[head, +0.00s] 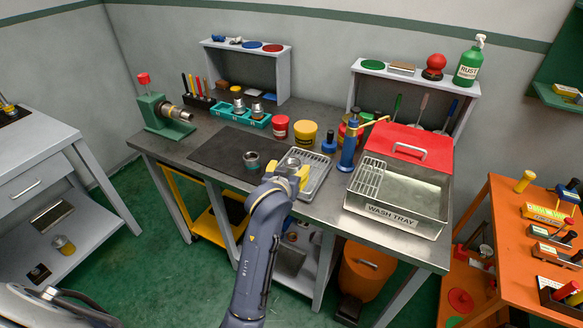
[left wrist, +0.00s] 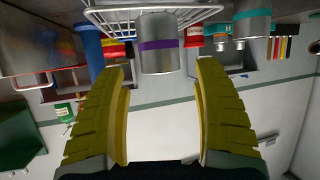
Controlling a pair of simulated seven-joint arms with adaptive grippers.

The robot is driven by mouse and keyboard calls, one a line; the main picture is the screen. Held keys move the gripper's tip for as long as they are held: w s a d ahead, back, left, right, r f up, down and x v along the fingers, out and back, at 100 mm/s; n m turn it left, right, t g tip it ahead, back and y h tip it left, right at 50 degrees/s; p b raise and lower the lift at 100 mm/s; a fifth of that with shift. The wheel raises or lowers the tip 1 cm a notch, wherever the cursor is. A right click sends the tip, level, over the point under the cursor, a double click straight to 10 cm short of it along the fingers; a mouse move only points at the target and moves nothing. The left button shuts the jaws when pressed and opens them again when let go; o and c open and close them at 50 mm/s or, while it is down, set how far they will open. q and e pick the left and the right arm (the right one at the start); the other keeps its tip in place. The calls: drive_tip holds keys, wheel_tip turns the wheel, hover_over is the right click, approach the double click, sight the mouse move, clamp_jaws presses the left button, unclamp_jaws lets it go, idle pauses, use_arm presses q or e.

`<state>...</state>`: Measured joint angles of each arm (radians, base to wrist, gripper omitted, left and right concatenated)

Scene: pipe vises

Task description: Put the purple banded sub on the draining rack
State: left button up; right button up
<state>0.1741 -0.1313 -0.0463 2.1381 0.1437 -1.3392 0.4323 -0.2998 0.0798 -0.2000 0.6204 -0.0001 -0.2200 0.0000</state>
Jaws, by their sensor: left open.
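The purple banded sub (left wrist: 158,45) is a grey metal cylinder with a purple band, upright between my left gripper's fingers in the left wrist view. My left gripper (head: 289,177) is open, with yellow fingers apart on both sides of the sub; the gripper also shows in the left wrist view (left wrist: 162,115). A wire rack (head: 318,177) lies beside and under the gripper; its wires (left wrist: 105,18) show around the sub's base. Whether the base rests on the wires cannot be told. A teal banded sub (head: 251,160) stands on the dark mat. My right gripper is not in view.
A metal wash tray (head: 398,215) with a white wire insert (head: 366,182) and red lid (head: 408,144) stands right. A blue torch (head: 348,145), yellow tin (head: 305,133) and red tin (head: 280,127) stand behind the rack. The dark mat (head: 220,150) has free room.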

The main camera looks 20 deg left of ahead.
use_arm(q)
drive_tip(key=shift+v, duration=1.4)
idle(0.4)
